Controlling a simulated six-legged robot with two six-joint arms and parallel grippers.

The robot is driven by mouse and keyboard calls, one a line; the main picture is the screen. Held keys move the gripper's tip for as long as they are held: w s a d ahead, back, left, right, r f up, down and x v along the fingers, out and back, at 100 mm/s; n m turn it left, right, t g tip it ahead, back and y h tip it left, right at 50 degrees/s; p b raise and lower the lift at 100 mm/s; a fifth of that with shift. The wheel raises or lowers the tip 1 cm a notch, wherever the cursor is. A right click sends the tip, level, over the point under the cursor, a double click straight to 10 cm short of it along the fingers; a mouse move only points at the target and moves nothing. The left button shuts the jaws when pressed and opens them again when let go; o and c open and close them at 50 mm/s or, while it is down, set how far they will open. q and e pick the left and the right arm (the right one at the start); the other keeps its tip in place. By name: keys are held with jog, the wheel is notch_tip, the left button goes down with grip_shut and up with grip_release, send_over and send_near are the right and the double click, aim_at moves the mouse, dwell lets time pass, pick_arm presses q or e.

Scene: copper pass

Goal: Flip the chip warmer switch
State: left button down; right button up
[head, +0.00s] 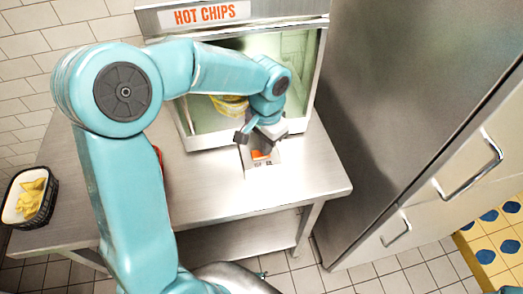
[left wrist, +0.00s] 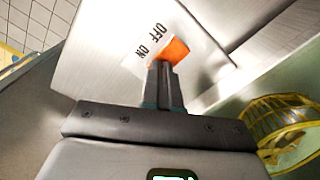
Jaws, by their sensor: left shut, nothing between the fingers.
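The chip warmer (head: 232,72) stands on a steel table, with a "HOT CHIPS" sign on top. Its orange switch (head: 260,154) sits on a small plate with lettering in front of the warmer. In the left wrist view the orange switch (left wrist: 171,51) is beside a white label (left wrist: 150,45) reading "OFF" and "ON". My left gripper (head: 262,143) is shut and empty, with its fingertips at the switch. In the left wrist view the fingertips (left wrist: 162,66) overlap the switch's lower edge; I cannot tell whether they touch it. My right gripper is not in view.
A dark basket of yellow chips (head: 30,198) sits at the table's left end. A yellow wire basket (left wrist: 285,125) is inside the warmer. A tall steel cabinet (head: 385,90) with handles stands close on the right. The front right of the steel table (head: 310,180) is clear.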

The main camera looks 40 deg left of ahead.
pick_arm(q)
jog(key=shift+r+p, duration=2.55)
jog(key=shift+r, duration=0.9)
jog(key=shift+f, duration=0.1)
jog(key=shift+s, duration=0.1)
